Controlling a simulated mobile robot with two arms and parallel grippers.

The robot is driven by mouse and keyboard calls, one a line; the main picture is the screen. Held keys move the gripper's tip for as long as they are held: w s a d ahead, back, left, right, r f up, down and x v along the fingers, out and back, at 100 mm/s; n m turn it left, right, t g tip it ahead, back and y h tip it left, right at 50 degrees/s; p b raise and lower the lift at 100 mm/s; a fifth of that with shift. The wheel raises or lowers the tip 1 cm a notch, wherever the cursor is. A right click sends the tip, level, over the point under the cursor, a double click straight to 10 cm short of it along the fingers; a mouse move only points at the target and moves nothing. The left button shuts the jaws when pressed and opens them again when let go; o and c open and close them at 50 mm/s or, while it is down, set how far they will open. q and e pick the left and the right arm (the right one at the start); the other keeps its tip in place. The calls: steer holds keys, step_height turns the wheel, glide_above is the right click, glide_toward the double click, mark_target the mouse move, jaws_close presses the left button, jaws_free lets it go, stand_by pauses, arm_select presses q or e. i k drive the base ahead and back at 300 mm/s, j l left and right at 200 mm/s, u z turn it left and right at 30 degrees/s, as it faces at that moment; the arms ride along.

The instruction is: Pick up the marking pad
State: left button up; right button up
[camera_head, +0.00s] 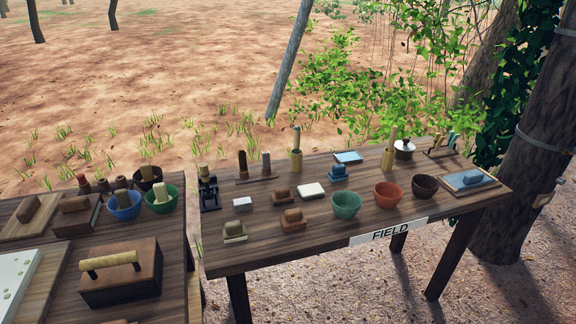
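I cannot tell for certain which item is the marking pad. Several small pad-like things lie on the right-hand table: a flat white pad (311,190), a small white block (242,204), a flat light-blue pad (348,157) at the back, a blue stamp-shaped block (338,172), and a blue block on a blue-topped tray (468,180) at the right end. Brown blocks with knobs (293,219) and a greenish one (233,230) lie near the front left. Neither of my grippers shows in this view.
The right-hand table (330,240) carries a "FIELD" label (389,232) and green (346,205), orange (388,195) and dark (424,187) bowls. A gap separates it from the left table, which holds a handled wooden box (122,277). A tree trunk (535,150) stands at right.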

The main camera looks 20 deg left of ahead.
mark_target(234, 232)
steer(key=i+l+u, duration=0.15)
steer(key=u, duration=0.85)
